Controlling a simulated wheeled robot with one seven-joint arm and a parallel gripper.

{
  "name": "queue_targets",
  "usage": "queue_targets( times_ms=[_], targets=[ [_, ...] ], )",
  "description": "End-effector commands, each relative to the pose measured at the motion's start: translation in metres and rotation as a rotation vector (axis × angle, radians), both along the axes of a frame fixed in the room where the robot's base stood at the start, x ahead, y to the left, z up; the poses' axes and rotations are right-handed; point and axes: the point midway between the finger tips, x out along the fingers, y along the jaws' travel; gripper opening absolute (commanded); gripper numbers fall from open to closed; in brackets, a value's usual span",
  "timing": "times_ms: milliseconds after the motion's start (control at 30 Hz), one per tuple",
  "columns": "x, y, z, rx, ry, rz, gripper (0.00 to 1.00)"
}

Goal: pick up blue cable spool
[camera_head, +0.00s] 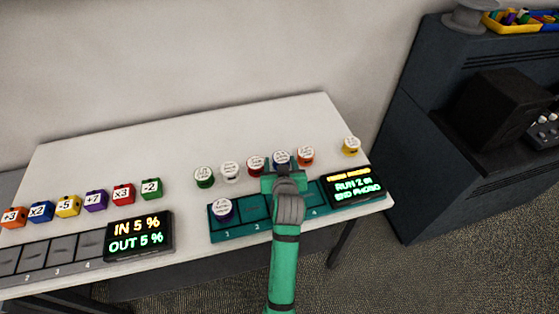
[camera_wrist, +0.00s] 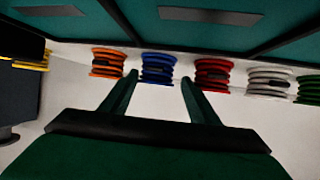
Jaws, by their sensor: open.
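The blue cable spool (camera_head: 282,157) stands in the row at the back of the white table. My gripper (camera_head: 283,172) covers part of it in the head view. In the wrist view the blue spool (camera_wrist: 158,68) sits between and just ahead of my two open fingertips (camera_wrist: 159,78). The left fingertip is close to the gap beside the orange spool (camera_wrist: 107,62). The right fingertip is close to the red spool (camera_wrist: 213,73). I cannot tell whether either finger touches the blue spool.
White (camera_head: 230,170) and green (camera_head: 204,177) spools stand left of the red one; a yellow spool (camera_head: 351,146) is at the far right. A purple spool (camera_head: 222,209) sits in the first slot of the teal tray (camera_head: 262,228). A display (camera_head: 352,186) stands at the tray's right end.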

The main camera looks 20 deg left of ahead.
Motion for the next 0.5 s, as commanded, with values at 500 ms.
queue_targets(
  times_ms=[500],
  targets=[
    [0.028,0.011,-0.014,0.000,-0.001,-0.003,0.55]
  ],
)
